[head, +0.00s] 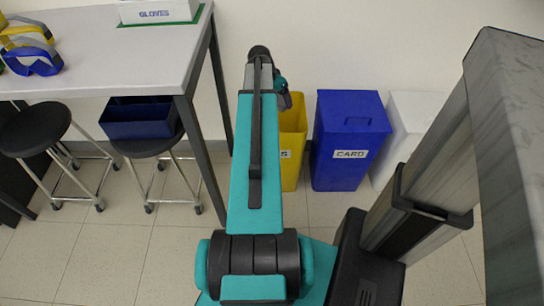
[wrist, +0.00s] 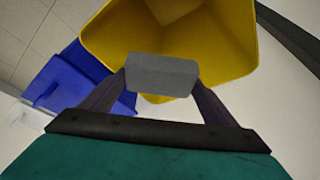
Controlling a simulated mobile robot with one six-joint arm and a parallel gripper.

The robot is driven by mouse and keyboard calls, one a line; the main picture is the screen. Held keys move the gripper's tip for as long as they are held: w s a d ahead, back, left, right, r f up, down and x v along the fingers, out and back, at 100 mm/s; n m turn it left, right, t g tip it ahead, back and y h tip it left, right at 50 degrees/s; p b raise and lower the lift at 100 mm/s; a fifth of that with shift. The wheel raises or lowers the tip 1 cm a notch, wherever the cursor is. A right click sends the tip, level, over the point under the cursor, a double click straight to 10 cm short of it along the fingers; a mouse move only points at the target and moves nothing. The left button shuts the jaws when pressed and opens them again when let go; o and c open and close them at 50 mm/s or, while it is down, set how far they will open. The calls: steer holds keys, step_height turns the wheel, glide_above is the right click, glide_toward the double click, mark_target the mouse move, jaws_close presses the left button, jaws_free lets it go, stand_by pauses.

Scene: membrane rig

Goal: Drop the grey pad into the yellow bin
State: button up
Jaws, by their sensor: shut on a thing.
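The grey pad (wrist: 161,75) is a small block held between the two dark fingers of my gripper (wrist: 160,82) in the wrist view. The gripper is shut on it. The open yellow bin (wrist: 235,45) lies behind the pad in that view, and the pad shows against its opening. In the head view the yellow bin (head: 291,150) stands on the floor, partly hidden by my arm. My gripper's fingers and the pad are hidden in the head view.
A blue bin (head: 349,150) labelled CARD stands right of the yellow bin, with a white bin (head: 412,125) beyond it. A table (head: 110,55) with goggles and a gloves box is at left. Two stools (head: 147,143) (head: 35,128) stand by it; one bears a dark blue box (head: 140,120).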

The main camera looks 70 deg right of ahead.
steer(key=shift+f, duration=0.1)
steer(key=o, duration=1)
steer(key=shift+w, duration=0.1)
steer(key=p+v, duration=0.1)
steer(key=v, duration=1.2)
steer(key=shift+r+p, duration=0.3)
steer(key=shift+r, duration=0.1)
